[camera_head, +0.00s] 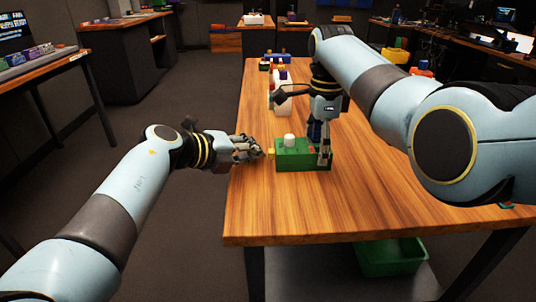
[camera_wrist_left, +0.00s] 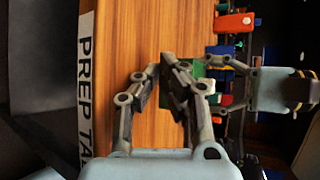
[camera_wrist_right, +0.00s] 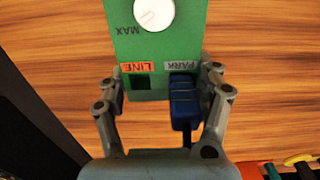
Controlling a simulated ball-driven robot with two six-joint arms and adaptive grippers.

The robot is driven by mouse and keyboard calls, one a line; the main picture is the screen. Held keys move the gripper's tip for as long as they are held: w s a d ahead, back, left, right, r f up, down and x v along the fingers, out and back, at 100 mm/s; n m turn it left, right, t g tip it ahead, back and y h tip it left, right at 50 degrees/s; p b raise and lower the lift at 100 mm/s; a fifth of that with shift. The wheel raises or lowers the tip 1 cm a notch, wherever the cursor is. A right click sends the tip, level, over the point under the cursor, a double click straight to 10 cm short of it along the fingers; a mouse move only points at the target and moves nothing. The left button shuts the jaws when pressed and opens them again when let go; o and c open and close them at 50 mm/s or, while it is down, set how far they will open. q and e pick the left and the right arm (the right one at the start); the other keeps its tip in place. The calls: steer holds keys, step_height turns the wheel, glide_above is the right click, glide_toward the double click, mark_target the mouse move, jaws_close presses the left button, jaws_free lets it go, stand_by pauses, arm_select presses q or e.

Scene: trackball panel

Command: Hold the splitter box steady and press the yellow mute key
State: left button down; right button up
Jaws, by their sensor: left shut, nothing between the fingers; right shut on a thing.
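The green splitter box (camera_head: 303,163) lies on the wooden table near its left edge, with a white knob (camera_head: 289,140) on top. The yellow mute key (camera_head: 270,153) sticks out of the box's left end. My left gripper (camera_head: 261,153) is shut and empty, its tips right at the key; I cannot tell whether they touch. In the left wrist view its fingers (camera_wrist_left: 173,66) hide the key. My right gripper (camera_head: 323,157) is shut on the box's right end. The right wrist view shows its fingers (camera_wrist_right: 165,80) on both sides of the box (camera_wrist_right: 152,48).
A blue plug (camera_wrist_right: 184,103) sits at the PARK label, between my right fingers; the LINE socket (camera_wrist_right: 141,82) is empty. A white container (camera_head: 283,103) and small coloured items stand behind the box. The table's front (camera_head: 350,205) is clear. A green bin (camera_head: 392,257) is below.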

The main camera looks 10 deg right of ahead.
arm_select(q)
steer(key=shift+d, duration=0.65)
stand_by(0.5)
steer(key=shift+a, duration=1)
steer(key=shift+a, duration=0.1)
steer(key=a, duration=0.5)
steer(key=shift+w, duration=0.2)
stand_by(0.4)
steer(key=s+a+r, duration=0.4)
steer(key=a+r, duration=0.1)
steer(key=r, duration=0.1)
steer(key=shift+s+a+r, duration=0.2)
steer(key=shift+a, duration=0.15)
stand_by(0.4)
